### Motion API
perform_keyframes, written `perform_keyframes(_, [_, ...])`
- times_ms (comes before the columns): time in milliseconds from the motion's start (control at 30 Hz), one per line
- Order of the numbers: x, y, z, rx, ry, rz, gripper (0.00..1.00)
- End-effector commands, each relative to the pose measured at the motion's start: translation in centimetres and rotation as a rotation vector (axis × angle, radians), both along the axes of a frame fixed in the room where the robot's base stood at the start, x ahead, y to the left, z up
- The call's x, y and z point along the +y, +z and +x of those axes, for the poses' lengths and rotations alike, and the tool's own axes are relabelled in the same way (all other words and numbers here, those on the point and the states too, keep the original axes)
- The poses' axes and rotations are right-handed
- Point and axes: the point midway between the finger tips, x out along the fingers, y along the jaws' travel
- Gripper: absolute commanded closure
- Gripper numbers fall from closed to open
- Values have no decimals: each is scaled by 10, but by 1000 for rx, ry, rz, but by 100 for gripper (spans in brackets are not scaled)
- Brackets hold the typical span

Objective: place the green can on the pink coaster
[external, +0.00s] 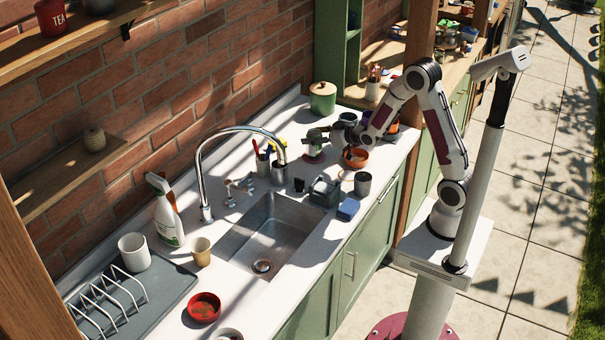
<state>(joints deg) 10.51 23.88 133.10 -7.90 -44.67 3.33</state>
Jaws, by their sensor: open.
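A small green can (314,149) stands upright at the back of the white counter, right of the sink. The pink coaster (314,159) shows as a thin pinkish rim under and around its base, so the can appears to be on it. My gripper (315,136) reaches in from the right, just above and at the can's top. Its jaws are open. The fingers partly hide the can, and I cannot tell whether they touch it.
An orange-brown bowl (355,157) stands close right of the can, below my arm. A grey cup (362,184) and a blue sponge (348,209) lie nearer the front edge. A larger green canister (322,98) stands behind. The tall faucet (202,175) and sink (268,236) are to the left.

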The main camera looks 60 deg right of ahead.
Motion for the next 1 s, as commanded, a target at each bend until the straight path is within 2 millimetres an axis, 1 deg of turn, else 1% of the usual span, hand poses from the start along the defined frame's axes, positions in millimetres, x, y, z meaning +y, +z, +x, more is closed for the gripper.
perform_keyframes(267, [1,8,-15,-2,-1,-1,39])
perform_keyframes(700, [4,25,-55,-2,0,0,39])
perform_keyframes(900, [5,29,-66,-1,0,0,39])
perform_keyframes(1000, [5,30,-68,-1,0,0,39])
